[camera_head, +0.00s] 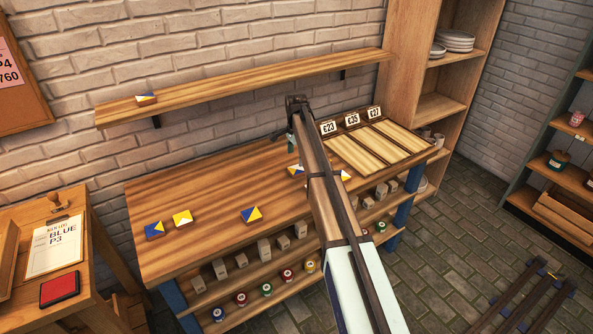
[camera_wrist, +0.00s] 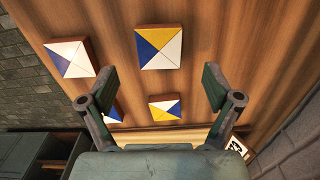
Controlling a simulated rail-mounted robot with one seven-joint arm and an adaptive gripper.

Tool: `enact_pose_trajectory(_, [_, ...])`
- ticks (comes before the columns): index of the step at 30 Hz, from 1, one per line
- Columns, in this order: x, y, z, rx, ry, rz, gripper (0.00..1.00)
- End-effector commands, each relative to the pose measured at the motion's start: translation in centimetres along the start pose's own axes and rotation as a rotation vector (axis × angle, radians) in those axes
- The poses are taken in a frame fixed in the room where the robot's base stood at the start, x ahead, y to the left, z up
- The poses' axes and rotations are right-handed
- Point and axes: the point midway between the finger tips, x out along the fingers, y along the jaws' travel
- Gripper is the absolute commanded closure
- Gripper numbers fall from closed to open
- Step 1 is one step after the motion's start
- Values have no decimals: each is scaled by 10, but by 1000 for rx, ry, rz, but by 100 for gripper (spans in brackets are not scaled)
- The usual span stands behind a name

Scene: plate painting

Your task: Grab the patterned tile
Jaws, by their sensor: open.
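Several square tiles with coloured triangles lie on the wooden table (camera_head: 215,200). In the head view are a blue-yellow tile (camera_head: 154,230), a yellow-white tile (camera_head: 182,217) and another blue-yellow tile (camera_head: 251,214). A tile (camera_head: 295,169) lies below my gripper (camera_head: 292,145), and another (camera_head: 344,175) is partly hidden by my arm. In the wrist view, my gripper (camera_wrist: 160,85) is open and empty. Before it show a yellow, blue and white tile (camera_wrist: 160,46), a white-blue tile (camera_wrist: 72,60) and a yellow, white and blue tile (camera_wrist: 166,108). A further tile (camera_wrist: 113,113) is mostly hidden by the left finger.
One more tile (camera_head: 146,99) lies on the wall shelf (camera_head: 250,83). A slotted wooden rack (camera_head: 375,147) with price cards stands at the table's right end. A side table (camera_head: 25,290) holds an order card (camera_head: 55,245) reading BLUE P3 and a red pad (camera_head: 60,288).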

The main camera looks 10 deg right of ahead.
Motion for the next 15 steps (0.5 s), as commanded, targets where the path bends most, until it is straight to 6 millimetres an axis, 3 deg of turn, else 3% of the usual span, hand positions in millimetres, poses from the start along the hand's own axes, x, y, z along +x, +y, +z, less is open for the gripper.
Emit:
enact_pose_trajectory(8, [12, 1, 0, 0, 0, 0, 10])
enact_pose_trajectory(15, [43, 2, -1, 0, -1, 2, 10])
